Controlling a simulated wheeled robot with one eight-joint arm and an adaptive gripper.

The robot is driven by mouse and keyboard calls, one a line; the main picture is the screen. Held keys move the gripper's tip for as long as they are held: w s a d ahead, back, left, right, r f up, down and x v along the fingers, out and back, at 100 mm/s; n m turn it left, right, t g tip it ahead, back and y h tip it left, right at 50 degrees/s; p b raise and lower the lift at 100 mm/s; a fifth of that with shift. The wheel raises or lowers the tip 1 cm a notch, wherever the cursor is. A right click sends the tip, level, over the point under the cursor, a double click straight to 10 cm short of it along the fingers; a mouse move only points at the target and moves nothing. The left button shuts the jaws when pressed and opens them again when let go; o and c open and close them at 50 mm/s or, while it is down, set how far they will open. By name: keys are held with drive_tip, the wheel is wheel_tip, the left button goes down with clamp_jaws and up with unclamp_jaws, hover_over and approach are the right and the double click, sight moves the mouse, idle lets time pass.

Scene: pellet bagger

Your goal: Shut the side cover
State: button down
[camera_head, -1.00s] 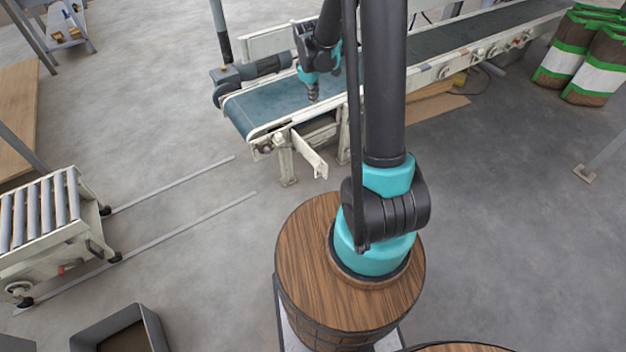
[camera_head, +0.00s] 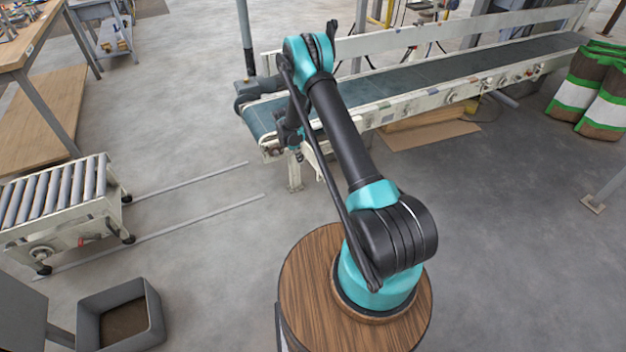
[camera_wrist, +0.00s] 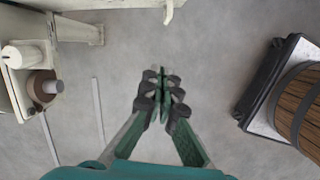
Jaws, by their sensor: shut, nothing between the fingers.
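A pale panel that looks like the side cover (camera_head: 317,160) hangs out at an angle below the near end of the belt conveyor (camera_head: 390,88). My arm hides much of it in the head view. A short pale end at the top of the wrist view (camera_wrist: 172,10) may be part of it. My gripper (camera_wrist: 162,80) is shut and empty, with its fingers together above bare floor. In the head view my arm's lower end is near the conveyor's near end, left of the panel, and the fingertips are hard to make out. No contact with the panel shows.
A roller table (camera_head: 58,205) stands at the left, with two floor rails (camera_head: 200,215) running toward the conveyor. A grey open bin (camera_head: 122,315) is at the bottom left. Striped bags (camera_head: 590,92) stand far right. Floor between rails and conveyor is clear.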

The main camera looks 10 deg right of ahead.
drive_tip(key=d+f, duration=0.6)
drive_tip(key=f, duration=0.4)
drive_tip(key=shift+w+f, duration=0.35)
drive_tip(key=shift+d, duration=0.15)
